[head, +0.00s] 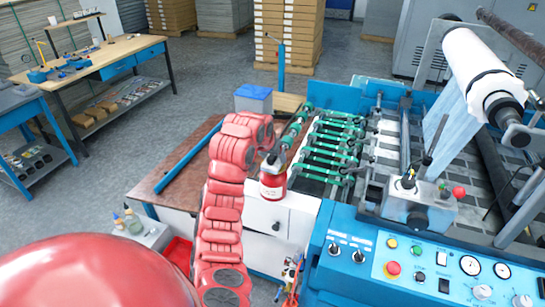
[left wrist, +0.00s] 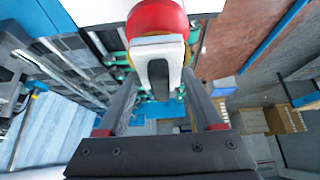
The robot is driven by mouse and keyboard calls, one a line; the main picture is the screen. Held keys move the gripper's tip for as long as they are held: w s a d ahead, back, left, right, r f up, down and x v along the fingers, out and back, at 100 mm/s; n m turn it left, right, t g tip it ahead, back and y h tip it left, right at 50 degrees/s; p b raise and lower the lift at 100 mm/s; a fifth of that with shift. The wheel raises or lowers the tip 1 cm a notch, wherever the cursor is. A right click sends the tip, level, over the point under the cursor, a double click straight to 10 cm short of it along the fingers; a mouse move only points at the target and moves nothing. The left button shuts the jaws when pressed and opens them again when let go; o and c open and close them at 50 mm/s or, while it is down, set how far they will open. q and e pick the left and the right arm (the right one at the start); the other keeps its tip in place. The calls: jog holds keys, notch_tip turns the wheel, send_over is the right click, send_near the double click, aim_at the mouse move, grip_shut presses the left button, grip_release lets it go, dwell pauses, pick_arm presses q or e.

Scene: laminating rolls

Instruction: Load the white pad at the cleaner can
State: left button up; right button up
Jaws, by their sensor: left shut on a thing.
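The cleaner can (head: 272,188), red with a white label band, stands upright on the white cabinet beside the green rollers. Its round red body shows at the top of the left wrist view (left wrist: 155,15). My left gripper (head: 271,154) is right above the can's top. In the left wrist view, its fingers (left wrist: 162,88) are shut on a white block with a dark slot (left wrist: 158,48), which looks like the white pad. The pad's face is close to the can in that view; I cannot tell whether they touch. In the head view the pad is mostly hidden. My right gripper is not in view.
The blue machine's control panel (head: 440,268) is at the lower right, with a white roll (head: 478,70) above. A blue-and-white box (head: 253,98) stands behind the gripper. A brown tabletop (head: 178,165) lies left of my arm, with a blue bar on it.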

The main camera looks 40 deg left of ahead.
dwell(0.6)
pick_arm(q)
jog(key=shift+r, duration=2.2)
notch_tip(320, 180, up, 3)
jog(key=shift+f+p, duration=0.15)
jog(key=shift+p, duration=0.95)
jog(key=shift+f, duration=0.15)
